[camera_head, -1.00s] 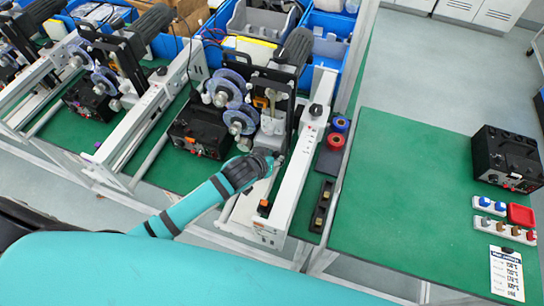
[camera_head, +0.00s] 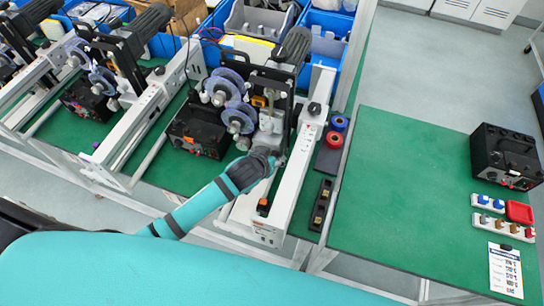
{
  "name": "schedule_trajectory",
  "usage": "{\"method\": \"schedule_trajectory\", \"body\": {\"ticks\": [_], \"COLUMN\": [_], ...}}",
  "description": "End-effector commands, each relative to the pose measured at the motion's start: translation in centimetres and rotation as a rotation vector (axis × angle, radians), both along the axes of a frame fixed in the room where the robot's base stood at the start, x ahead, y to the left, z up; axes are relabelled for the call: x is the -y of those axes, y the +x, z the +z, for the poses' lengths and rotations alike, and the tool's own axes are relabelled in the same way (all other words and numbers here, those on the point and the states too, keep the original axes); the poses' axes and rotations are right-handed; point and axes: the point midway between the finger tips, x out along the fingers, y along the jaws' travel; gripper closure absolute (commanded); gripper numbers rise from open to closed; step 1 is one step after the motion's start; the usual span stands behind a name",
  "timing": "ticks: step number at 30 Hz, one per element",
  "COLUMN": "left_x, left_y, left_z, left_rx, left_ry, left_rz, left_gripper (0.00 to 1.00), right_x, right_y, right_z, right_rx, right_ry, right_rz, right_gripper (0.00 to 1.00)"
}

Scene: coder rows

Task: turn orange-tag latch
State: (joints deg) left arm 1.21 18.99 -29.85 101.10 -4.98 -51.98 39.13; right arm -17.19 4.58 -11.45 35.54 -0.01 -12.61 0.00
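An orange part (camera_head: 258,101) shows on the nearest coder machine, behind its clear discs (camera_head: 231,100). A second small orange-and-black piece (camera_head: 263,204) sits at the near end of that machine's white rail (camera_head: 289,190). I cannot tell which of them is the tagged latch. My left gripper (camera_head: 279,161) is at the machine's lower front, close beside the rail and below the discs. Its dark wrist and hand hide the fingers, so its opening and any contact are unclear. My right gripper is not in view.
A black box (camera_head: 204,130) stands left of the gripper. Red and blue rings (camera_head: 335,139) and a dark tray (camera_head: 321,205) lie right of the rail. The green table (camera_head: 400,190) at right is mostly clear, with another black box (camera_head: 503,157) at its edge.

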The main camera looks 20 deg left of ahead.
Motion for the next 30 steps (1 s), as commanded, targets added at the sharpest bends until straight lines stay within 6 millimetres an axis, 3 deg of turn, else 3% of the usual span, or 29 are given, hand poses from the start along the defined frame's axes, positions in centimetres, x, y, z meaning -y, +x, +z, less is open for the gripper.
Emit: {"method": "schedule_trajectory", "body": {"ticks": [10,21,30], "left_x": [-0.1,-0.7,-1.0], "left_y": [-0.8,-6.1,-8.3], "left_z": [0.8,6.0,8.3], "left_rx": [0.001,0.000,0.000], "left_ry": [-0.002,-0.001,-0.001], "left_rz": [-0.001,-0.001,0.000], "left_gripper": [0.54,0.54,0.54], "right_x": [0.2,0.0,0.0], "right_y": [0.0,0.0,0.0], "right_z": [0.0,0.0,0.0], "right_rx": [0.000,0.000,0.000], "right_ry": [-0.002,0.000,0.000], "right_rz": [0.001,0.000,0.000], "right_gripper": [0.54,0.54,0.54]}}
